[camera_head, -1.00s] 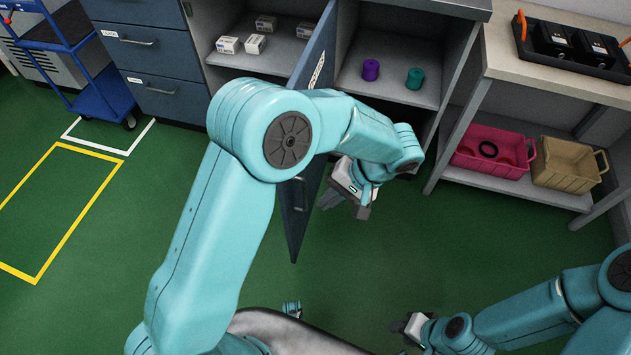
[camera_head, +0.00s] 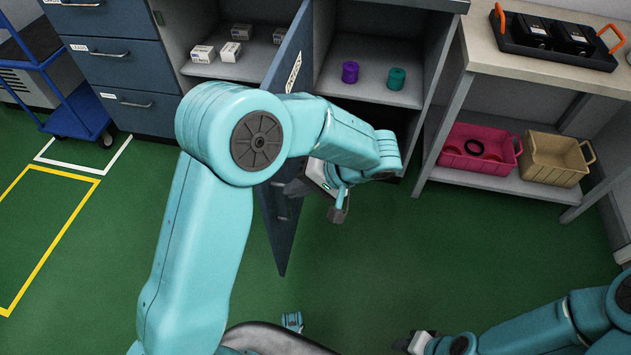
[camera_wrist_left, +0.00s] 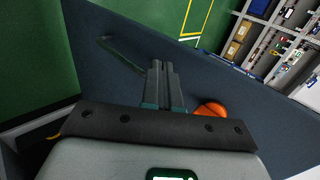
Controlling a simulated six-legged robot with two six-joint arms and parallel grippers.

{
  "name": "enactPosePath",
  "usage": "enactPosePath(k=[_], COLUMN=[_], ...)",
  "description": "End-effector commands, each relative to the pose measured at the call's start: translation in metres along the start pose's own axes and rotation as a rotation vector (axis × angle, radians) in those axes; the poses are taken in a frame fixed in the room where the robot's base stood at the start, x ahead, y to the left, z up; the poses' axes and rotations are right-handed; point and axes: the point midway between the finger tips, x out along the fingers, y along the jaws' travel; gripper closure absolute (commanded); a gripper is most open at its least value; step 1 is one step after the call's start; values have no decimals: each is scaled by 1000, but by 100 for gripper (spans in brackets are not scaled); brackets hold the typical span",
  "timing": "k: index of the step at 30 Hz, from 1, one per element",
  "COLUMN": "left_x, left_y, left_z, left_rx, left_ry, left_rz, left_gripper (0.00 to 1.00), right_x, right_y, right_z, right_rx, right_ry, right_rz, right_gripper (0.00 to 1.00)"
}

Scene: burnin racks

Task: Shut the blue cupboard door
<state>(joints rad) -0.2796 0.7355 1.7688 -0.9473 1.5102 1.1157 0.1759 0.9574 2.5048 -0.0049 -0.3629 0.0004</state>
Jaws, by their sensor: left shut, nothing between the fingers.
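The blue cupboard door (camera_head: 285,235) stands wide open, jutting out from the cupboard (camera_head: 425,65) towards me. My left arm hides its middle. My left gripper (camera_head: 296,188) is at the door's right side, its fingertips close to the panel; I cannot tell whether they touch. In the left wrist view, the shut, empty fingers (camera_wrist_left: 160,78) lie in front of the blue panel (camera_wrist_left: 235,130), with a bar handle (camera_wrist_left: 120,53) just beyond them to the left. My right gripper (camera_head: 408,343) is low over the floor, far from the door; its jaws are too small to read.
The cupboard holds small white boxes (camera_head: 203,54), a purple spool (camera_head: 350,72) and a teal spool (camera_head: 396,78). Right of it, a bench (camera_head: 480,45) has a pink crate (camera_head: 455,158) and tan crate (camera_head: 550,160) below. A blue trolley (camera_head: 85,115) stands left. Green floor is clear before the cupboard.

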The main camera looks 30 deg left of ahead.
Motion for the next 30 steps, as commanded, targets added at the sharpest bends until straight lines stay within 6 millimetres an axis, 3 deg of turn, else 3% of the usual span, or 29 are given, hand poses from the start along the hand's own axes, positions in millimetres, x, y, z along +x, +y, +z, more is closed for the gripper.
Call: enactPosePath(k=[3, 9, 30], left_x=[15, 27, 29], left_y=[-13, -24, -27], left_z=[0, -2, -2], left_rx=[-2, 2, 12], left_ry=[-1, 2, 14], left_rz=[1, 1, 1], left_gripper=[100, 100, 100], right_x=[4, 5, 7], right_y=[1, 2, 2], right_z=[0, 0, 0], right_rx=[0, 0, 0], right_ry=[0, 0, 0], right_rz=[0, 0, 0], right_gripper=[62, 62, 62])
